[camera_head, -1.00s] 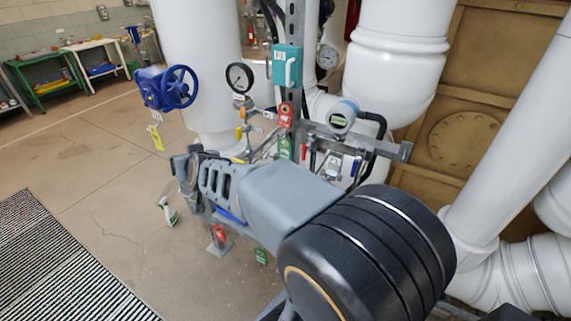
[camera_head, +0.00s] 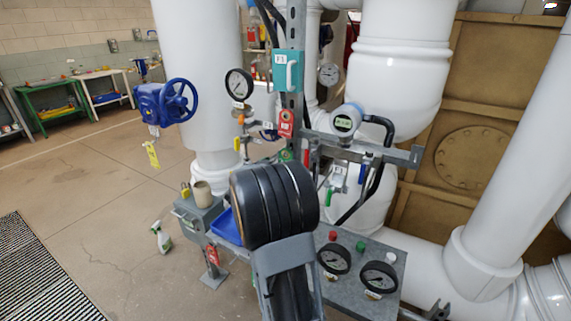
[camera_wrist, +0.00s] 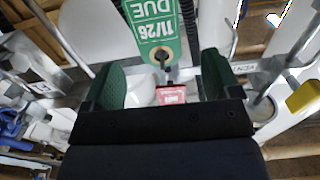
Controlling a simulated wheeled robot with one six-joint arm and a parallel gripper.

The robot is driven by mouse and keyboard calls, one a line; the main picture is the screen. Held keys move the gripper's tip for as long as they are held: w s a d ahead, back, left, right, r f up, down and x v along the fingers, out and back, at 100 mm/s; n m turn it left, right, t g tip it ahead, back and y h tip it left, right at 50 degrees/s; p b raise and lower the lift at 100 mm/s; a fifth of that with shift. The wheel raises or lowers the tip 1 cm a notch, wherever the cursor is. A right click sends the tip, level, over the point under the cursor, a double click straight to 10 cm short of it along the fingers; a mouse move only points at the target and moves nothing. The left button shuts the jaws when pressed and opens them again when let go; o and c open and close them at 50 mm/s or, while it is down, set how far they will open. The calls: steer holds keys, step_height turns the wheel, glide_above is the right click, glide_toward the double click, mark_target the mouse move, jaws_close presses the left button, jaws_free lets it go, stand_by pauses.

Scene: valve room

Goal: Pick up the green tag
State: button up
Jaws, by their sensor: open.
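A green tag (camera_wrist: 152,25) marked "11/26 DUE" hangs upside down at the top of the wrist view, its holed end toward my gripper (camera_wrist: 160,80). My jaws are open, with a green pad on each side, and the tag's holed end lies near the gap between them. I cannot tell whether it is between the fingertips or beyond them. In the head view, a small part of a green tag (camera_head: 286,154) shows on the post above my black arm joint, which hides my gripper.
A red tag (camera_head: 286,122) hangs on the post below a teal box (camera_head: 288,70); a red tag (camera_wrist: 171,95) also shows between my jaws. A gauge panel (camera_head: 360,265), blue tray (camera_head: 224,228) and spray bottle (camera_head: 161,237) are nearby.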

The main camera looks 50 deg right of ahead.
mark_target(285, 159)
steer(key=shift+x, duration=3.8)
steer(key=shift+s, duration=0.1)
steer(key=shift+c, duration=0.4)
steer(key=c, duration=0.9)
